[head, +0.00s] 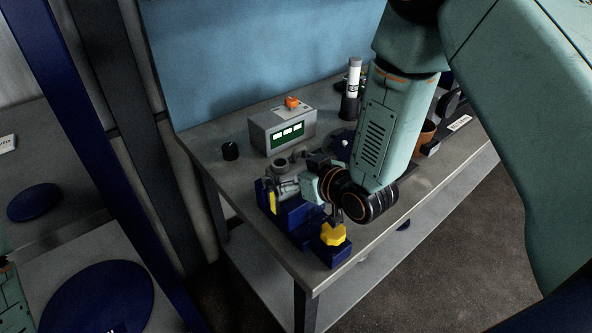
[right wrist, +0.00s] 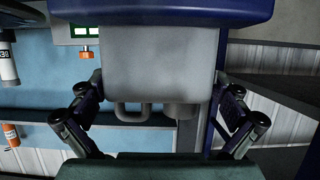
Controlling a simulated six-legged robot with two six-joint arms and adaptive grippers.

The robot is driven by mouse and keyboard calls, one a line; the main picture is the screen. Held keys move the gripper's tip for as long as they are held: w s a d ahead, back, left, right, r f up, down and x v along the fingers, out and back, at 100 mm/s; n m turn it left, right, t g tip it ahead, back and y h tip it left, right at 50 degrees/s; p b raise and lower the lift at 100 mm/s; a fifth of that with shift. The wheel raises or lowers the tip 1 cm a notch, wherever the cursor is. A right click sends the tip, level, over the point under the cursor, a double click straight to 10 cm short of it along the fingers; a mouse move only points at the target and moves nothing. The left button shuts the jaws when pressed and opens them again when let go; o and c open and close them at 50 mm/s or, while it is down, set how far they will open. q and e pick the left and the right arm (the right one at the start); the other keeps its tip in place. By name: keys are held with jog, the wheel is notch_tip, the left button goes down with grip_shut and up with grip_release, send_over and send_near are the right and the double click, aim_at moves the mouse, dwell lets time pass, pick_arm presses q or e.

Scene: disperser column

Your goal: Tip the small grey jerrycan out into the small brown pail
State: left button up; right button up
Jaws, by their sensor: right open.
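In the right wrist view the small grey jerrycan (right wrist: 160,62) fills the middle, with its handle (right wrist: 130,112) and spout at the lower side of the picture. My right gripper (right wrist: 160,88) is open, with one finger at each side of the jerrycan. In the head view the right gripper (head: 291,186) is over the blue stand, and the jerrycan's grey top (head: 281,166) partly shows beside it. The small brown pail (head: 426,134) is on the bench, right of my right arm and partly hidden. My left gripper is out of view.
A grey box (head: 282,130) with a green panel and orange knob stands behind the jerrycan. The blue stand (head: 295,212) with a yellow knob (head: 333,234) is at the bench's front corner.

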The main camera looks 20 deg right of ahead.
jog(key=shift+a, duration=0.1)
jog(key=shift+w+d+f, duration=0.2)
jog(key=shift+w+d, duration=0.05)
jog(key=c, duration=0.3)
jog(key=shift+s+a+r, duration=0.2)
jog(key=c, duration=0.7)
jog(key=shift+w+d, duration=0.1)
jog(key=shift+w, duration=0.05)
jog(key=shift+c, duration=1.3)
jog(key=o, duration=0.9)
jog(key=shift+f, duration=0.1)
jog(key=c, duration=1)
jog(key=shift+r, duration=0.2)
jog(key=shift+c, duration=0.3)
